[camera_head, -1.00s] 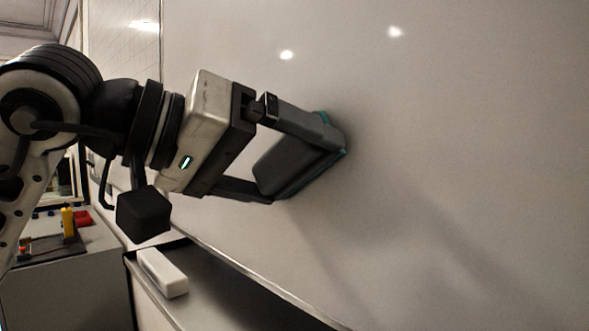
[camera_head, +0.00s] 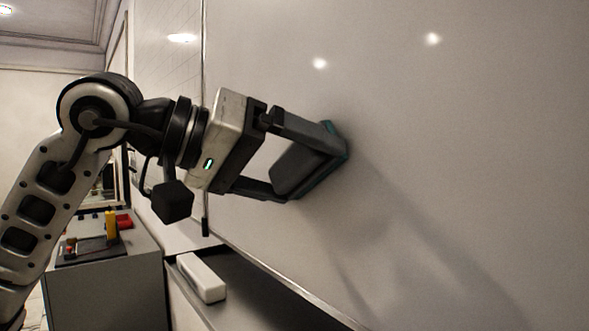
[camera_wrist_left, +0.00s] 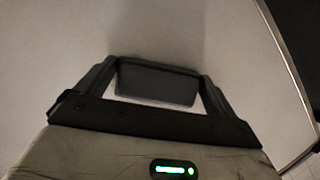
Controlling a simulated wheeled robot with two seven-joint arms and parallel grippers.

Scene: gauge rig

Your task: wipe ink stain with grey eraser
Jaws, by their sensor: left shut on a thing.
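My left gripper (camera_head: 312,172) is shut on the grey eraser (camera_head: 300,168), which is a dark grey block with a teal edge on its board side. The eraser is at the whiteboard (camera_head: 470,130), its teal side facing the surface and seemingly against it. In the left wrist view the eraser (camera_wrist_left: 156,83) sits between the two fingers, with the pale board behind it. No ink stain shows on the visible board; any part behind the eraser and gripper is hidden. My right gripper is not in view.
A white block-shaped eraser (camera_head: 202,277) lies on the ledge below the board. A grey cabinet (camera_head: 105,285) at the left carries a dark tray with red and yellow items (camera_head: 112,226). The board right of my gripper is clear.

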